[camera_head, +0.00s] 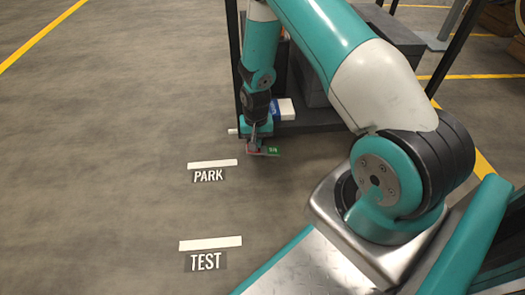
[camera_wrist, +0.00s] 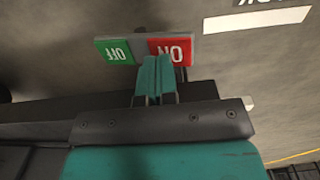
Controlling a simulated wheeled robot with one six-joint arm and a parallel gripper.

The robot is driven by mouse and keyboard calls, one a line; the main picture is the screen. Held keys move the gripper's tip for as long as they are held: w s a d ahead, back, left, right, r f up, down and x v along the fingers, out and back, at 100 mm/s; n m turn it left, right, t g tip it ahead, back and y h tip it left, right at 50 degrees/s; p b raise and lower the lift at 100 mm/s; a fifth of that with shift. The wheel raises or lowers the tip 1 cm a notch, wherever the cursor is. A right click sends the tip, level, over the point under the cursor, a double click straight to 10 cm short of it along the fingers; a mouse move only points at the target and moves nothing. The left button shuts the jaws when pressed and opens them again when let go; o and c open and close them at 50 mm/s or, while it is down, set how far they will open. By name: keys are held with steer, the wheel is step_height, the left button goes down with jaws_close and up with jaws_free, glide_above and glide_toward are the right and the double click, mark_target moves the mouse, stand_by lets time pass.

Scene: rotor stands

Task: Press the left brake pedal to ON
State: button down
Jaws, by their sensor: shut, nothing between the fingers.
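Only one pedal shows.
A dark stand (camera_head: 316,124) with upright posts is behind my gripper, with a blue and white box (camera_head: 284,109) on it. White floor lines marked PARK (camera_head: 208,176) and TEST (camera_head: 206,262) lie nearer. The floor at the left is clear.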

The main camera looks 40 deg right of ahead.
steer(key=shift+f+b, duration=0.5)
steer(key=shift+f, duration=0.5)
stand_by(0.3)
stand_by(0.4)
step_height(320, 180, up, 7)
steer(key=p, duration=0.7)
steer(key=shift+r, duration=0.1)
stand_by(0.3)
